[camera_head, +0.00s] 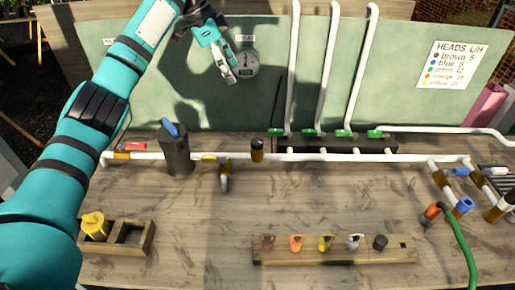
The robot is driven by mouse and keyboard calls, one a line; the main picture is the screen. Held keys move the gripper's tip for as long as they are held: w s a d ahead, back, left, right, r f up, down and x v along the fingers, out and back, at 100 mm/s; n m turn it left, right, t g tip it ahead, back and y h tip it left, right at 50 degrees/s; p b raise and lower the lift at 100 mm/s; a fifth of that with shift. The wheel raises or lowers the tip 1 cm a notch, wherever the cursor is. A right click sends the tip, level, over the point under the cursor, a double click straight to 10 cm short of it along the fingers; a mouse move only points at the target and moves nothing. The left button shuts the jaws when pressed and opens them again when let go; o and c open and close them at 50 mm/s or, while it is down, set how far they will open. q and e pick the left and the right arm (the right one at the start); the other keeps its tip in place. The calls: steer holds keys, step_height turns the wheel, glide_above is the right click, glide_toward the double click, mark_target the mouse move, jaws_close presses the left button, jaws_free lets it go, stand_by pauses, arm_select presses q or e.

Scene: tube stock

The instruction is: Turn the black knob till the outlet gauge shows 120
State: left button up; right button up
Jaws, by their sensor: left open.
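A round white gauge (244,63) hangs on the green back panel at upper middle; its reading is too small to make out. A brass fitting with a black top (257,145) stands on the white pipe below it, looking like the black knob. My left gripper (230,74) is open and empty, in front of the panel and overlapping the gauge's left edge in the picture. It is well above the black-topped fitting and apart from it. My right gripper is out of view.
A dark cylinder with a blue top (174,150) stands left along the white pipe. Green-handled valves (310,133) line the back. A wooden rack (335,254) holds several small coloured pieces. A wooden box (128,236) with a yellow piece sits front left. The middle bench is clear.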

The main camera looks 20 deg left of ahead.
arm_select(q)
step_height(320, 180, down, 7)
steer(key=b, duration=0.5)
glide_toward(257, 141)
steer(key=x, duration=0.8)
steer(key=shift+w, duration=0.1)
steer(key=shift+w+d+f+p, duration=0.15)
steer(key=shift+f+p, duration=0.15)
steer(key=shift+f, duration=0.25)
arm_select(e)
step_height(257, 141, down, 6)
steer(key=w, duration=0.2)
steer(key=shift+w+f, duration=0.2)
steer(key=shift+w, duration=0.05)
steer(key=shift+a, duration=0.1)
